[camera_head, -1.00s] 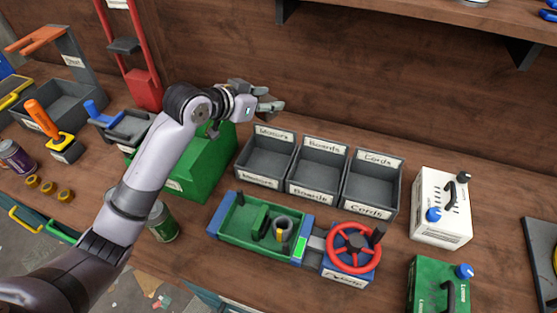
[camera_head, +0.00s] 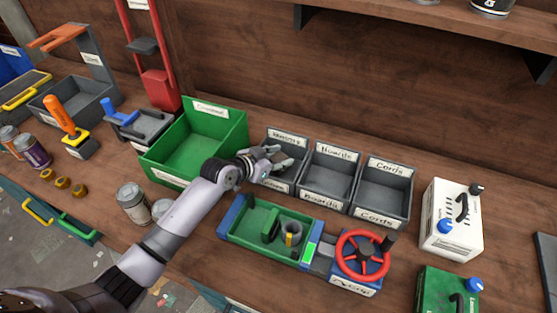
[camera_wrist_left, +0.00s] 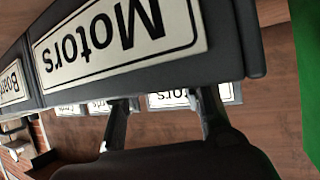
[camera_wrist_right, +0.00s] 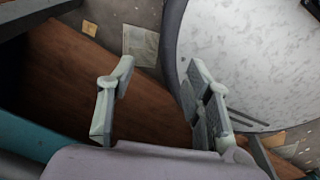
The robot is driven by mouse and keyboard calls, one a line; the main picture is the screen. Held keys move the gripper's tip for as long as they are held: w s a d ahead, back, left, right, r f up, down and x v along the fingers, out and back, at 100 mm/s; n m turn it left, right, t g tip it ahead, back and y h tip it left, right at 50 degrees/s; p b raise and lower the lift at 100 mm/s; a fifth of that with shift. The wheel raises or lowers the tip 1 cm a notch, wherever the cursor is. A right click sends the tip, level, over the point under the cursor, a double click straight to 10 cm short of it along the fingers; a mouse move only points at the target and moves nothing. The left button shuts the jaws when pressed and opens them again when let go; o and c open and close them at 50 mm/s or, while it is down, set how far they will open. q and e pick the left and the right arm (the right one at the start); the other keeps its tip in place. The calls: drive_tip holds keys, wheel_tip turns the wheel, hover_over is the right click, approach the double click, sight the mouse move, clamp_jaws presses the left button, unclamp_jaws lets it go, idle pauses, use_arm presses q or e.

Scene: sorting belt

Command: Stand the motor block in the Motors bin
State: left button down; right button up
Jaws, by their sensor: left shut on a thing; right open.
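My left gripper (camera_head: 281,160) is over the grey Motors bin (camera_head: 263,187), second container from the left in that row after the large green box. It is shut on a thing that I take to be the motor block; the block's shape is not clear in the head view. In the left wrist view, the left fingers (camera_wrist_left: 163,108) are beside the bin wall with the Motors label (camera_wrist_left: 118,38), and a dark shape fills the bottom.
The Boards bin (camera_head: 326,199) and Cords bin (camera_head: 381,216) stand right of the Motors bin. A green box (camera_head: 155,162) is left. A green tray fixture (camera_head: 238,251) with a red wheel (camera_head: 363,254) lies in front.

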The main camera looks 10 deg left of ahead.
use_arm(q)
drive_tip(key=shift+f, duration=0.5)
use_arm(e)
drive_tip(key=shift+a, duration=0.1)
drive_tip(key=shift+a, duration=0.1)
use_arm(q)
drive_tip(key=c, duration=1.3)
unclamp_jaws()
drive_tip(key=shift+f, duration=0.15)
use_arm(e)
drive_tip(key=shift+s+a+f, duration=0.1)
drive_tip(key=shift+a+f, duration=0.05)
drive_tip(key=shift+a, duration=0.15)
